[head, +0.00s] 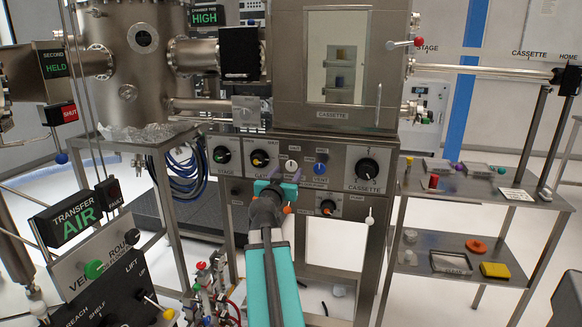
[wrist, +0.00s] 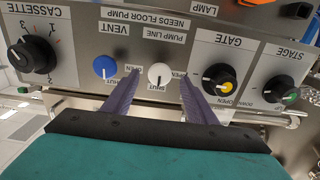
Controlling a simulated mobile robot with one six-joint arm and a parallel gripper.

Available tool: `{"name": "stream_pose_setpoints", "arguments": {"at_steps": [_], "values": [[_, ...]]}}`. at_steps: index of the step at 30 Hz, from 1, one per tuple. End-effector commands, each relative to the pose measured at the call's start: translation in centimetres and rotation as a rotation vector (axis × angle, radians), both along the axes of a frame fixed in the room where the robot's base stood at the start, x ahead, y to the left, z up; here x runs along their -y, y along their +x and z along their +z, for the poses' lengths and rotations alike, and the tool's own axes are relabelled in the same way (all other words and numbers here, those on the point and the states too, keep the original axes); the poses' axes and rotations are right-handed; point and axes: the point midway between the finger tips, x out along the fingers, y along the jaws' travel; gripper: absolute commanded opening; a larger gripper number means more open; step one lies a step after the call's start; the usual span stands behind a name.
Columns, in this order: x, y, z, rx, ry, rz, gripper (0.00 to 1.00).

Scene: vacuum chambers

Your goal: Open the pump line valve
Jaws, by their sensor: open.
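The pump line valve is a white knob (wrist: 160,75) on the grey panel, under a "PUMP LINE" label that reads upside down in the wrist view. "SHUT" and "OPEN" labels sit beside it; I cannot clearly tell which one it points to. It also shows in the head view as a small white knob (head: 292,166). My gripper (wrist: 158,84) is open, with one purple finger on each side of the white knob in the picture. I cannot tell whether the fingers touch it. In the head view my gripper (head: 283,178) is in front of the panel, just below the knob.
A blue vent knob (wrist: 104,67) is close to one finger. A yellow-marked gate knob (wrist: 222,80) is close to the other. The stage knob (wrist: 278,90) and cassette knob (wrist: 33,54) are farther out. A shelf (head: 470,187) with small items stands at right.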

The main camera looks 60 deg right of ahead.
Motion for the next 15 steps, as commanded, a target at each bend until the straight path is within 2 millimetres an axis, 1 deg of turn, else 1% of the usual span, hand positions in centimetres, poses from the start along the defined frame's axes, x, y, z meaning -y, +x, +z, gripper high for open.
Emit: {"name": "stream_pose_setpoints", "arguments": {"at_steps": [1, 9, 15], "values": [[0.7, 0.3, 0.1, -0.001, 0.0, 0.0, 0.52], [3.1, 1.0, 0.1, 0.0, 0.001, -0.001, 0.52], [4.4, 1.4, 0.1, 0.0, 0.0, 0.0, 0.52]]}}
